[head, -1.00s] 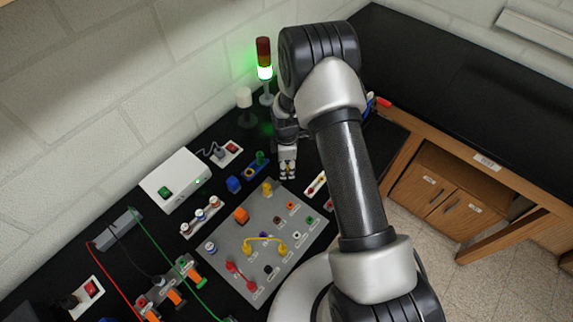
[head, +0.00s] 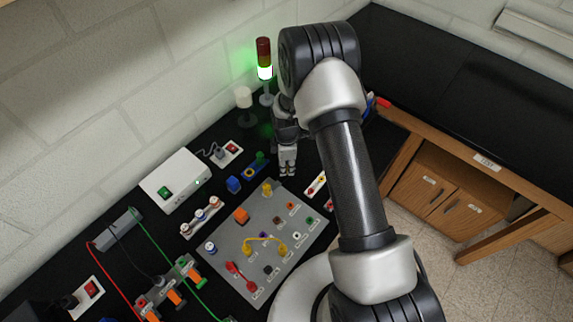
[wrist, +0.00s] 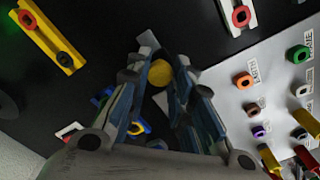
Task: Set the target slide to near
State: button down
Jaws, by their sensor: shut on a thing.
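My gripper (wrist: 160,66) points down over the black bench top beyond the upper edge of the grey panel. It is shut on a yellow round piece (wrist: 160,77) that shows between its fingertips in the wrist view. The fingers hide most of what is under this piece, so I cannot tell its rail or its position along it. In the head view my gripper (head: 287,168) is small and the held piece cannot be made out. No label reading "target" is legible.
The grey panel (head: 238,262) with colored sockets lies close by. A white strip with a red ring (wrist: 240,16) and a yellow strip with a black ring (wrist: 66,59) are nearby. A blue rail (head: 254,170) with a green knob and the lit signal tower (head: 264,72) stand left of my gripper.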

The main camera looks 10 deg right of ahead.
aim_at(279, 180)
jog(key=s+a, duration=0.2)
jog(key=a, duration=0.1)
jog(key=shift+s+a, duration=0.1)
jog(key=shift+s, duration=0.05)
jog(key=c, duration=1.4)
grip_release()
jog(key=shift+o, duration=0.2)
notch_tip(279, 180, up, 12)
